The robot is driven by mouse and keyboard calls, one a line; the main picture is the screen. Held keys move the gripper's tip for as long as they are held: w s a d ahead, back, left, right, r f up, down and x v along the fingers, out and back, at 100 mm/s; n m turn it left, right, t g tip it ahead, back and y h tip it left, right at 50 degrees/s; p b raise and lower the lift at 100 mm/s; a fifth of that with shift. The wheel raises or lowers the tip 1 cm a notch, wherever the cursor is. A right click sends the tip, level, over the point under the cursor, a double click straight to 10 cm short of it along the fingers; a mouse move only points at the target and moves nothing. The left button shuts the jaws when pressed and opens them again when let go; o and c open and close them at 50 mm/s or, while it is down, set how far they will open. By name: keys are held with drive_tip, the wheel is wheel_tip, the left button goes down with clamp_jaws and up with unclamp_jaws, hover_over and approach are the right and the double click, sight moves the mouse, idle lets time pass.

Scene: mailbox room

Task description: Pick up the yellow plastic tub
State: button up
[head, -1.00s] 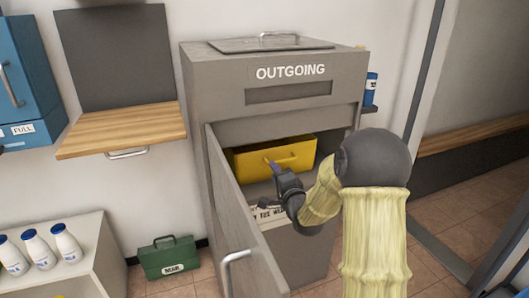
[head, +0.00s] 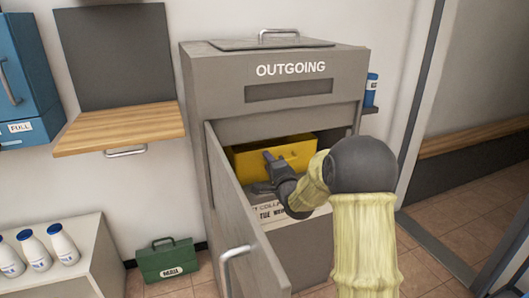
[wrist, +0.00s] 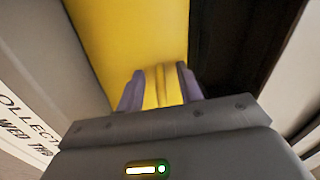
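The yellow plastic tub (head: 250,160) sits inside the open compartment of the grey OUTGOING mailbox (head: 208,80). Its front handle faces out. My gripper (head: 264,172) is at the tub's front, its fingers spread apart. In the wrist view the tub's yellow wall (wrist: 130,40) fills the upper middle. My two purple fingers (wrist: 160,88) stand on either side of the yellow handle. I cannot tell whether either finger touches it.
The mailbox door (head: 235,205) hangs open to the left of my arm. A printed collection-times panel (head: 268,212) is below the tub. A green box (head: 167,260) stands on the floor at left. A shelf with white bottles (head: 100,262) is at far left.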

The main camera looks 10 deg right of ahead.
drive_tip(key=shift+c, duration=0.5)
clamp_jaws()
drive_tip(key=shift+r, duration=0.1)
drive_tip(key=shift+r+p, duration=1.15)
drive_tip(key=shift+r, duration=0.55)
drive_tip(key=s+d+p, duration=0.3)
drive_tip(key=s+p, duration=0.1)
drive_tip(key=s, duration=1.3)
drive_tip(key=shift+s+d, duration=0.2)
drive_tip(key=shift+s, duration=0.1)
